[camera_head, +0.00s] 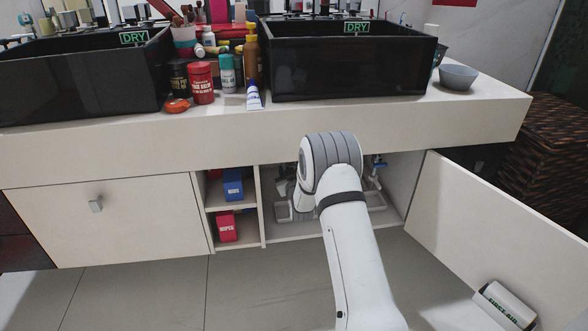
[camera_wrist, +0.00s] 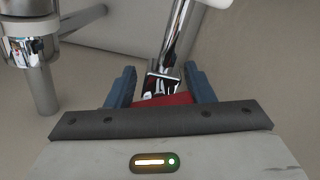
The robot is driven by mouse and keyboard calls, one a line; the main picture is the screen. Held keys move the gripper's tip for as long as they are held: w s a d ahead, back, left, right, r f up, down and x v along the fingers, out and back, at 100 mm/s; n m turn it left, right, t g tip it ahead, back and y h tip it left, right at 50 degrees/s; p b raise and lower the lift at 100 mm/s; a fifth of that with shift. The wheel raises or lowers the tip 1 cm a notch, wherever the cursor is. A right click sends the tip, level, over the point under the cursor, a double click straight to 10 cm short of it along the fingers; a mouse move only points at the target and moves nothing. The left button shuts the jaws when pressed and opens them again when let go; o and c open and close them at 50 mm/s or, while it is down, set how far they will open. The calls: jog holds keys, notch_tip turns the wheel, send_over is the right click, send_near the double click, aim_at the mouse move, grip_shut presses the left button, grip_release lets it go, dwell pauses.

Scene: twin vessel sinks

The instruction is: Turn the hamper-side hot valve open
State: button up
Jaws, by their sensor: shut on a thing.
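In the wrist view, my gripper (camera_wrist: 160,72) has its two blue fingers on either side of a red valve handle (camera_wrist: 166,100). The fingers are shut on this handle. A chrome valve stem and pipe (camera_wrist: 180,45) runs up from it between the fingertips. The lower part of the handle is hidden by my gripper's body. In the head view, my arm reaches into the open cabinet under the right sink, and the arm hides the gripper and the red handle. The dark woven hamper (camera_head: 566,150) stands right of the counter.
Another chrome fitting (camera_wrist: 28,55) stands at the left of the wrist view. A blue-handled valve (camera_head: 378,166) shows right of my arm. The open cabinet door (camera_head: 490,225) bounds the right side. Shelves with a blue box (camera_head: 233,185) and red box (camera_head: 227,227) lie left.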

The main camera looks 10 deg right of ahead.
jog(key=shift+f, duration=0.1)
jog(key=o, duration=1)
jog(key=shift+c, duration=0.2)
jog(key=shift+s, duration=0.1)
jog(key=s+p, duration=0.3)
jog(key=s, duration=0.4)
jog(key=shift+s, duration=0.35)
jog(key=shift+c, duration=0.6)
